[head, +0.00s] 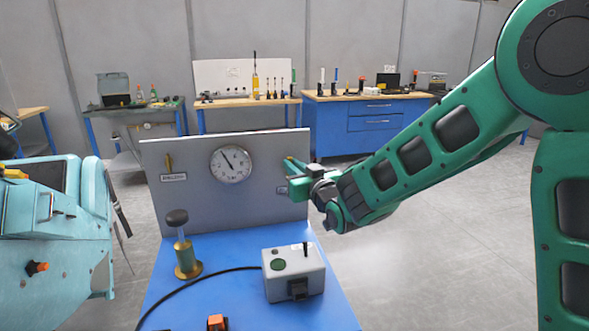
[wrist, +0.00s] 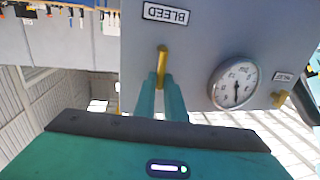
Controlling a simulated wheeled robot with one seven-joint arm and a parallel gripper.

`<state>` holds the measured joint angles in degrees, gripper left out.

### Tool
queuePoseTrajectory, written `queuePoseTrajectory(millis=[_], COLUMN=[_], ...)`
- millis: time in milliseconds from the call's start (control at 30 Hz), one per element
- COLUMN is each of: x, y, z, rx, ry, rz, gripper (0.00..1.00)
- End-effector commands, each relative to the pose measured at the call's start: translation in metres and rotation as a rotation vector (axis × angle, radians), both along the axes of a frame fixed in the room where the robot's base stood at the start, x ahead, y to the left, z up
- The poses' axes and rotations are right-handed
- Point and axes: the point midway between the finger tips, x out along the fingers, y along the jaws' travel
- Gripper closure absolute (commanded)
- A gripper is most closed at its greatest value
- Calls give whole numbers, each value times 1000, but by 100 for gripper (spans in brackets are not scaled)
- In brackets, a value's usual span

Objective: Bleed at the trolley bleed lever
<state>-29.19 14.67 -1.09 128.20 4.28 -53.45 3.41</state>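The trolley's grey upright panel (head: 205,200) carries a round gauge (head: 230,164) and a yellow lever (head: 168,161) above a small label at its left. In the wrist view, which is upside down, the yellow bleed lever (wrist: 162,62) stands by the label BLEED (wrist: 166,13). The gauge also shows there (wrist: 232,85). My gripper (head: 291,172) is at the panel's right edge. Its two green fingers (wrist: 161,92) lie on either side of the bleed lever's end, with little gap. I cannot tell whether they press on it.
The blue trolley top (head: 236,296) holds a grey box (head: 293,275) with a cable, a brass post with a black knob (head: 181,240), and an orange part (head: 217,322). A teal machine (head: 55,240) stands at the left. Workbenches (head: 368,110) line the back wall. Floor at right is clear.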

Motion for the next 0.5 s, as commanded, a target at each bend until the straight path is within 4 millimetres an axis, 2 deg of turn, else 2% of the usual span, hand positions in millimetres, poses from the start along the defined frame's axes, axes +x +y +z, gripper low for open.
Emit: queuePoseTrajectory(millis=[267,500], x=[0,-2], y=[0,7], z=[1,1], rx=[-46,-188], ry=[-13,-48], rz=[-3,-4], gripper=[100,100])
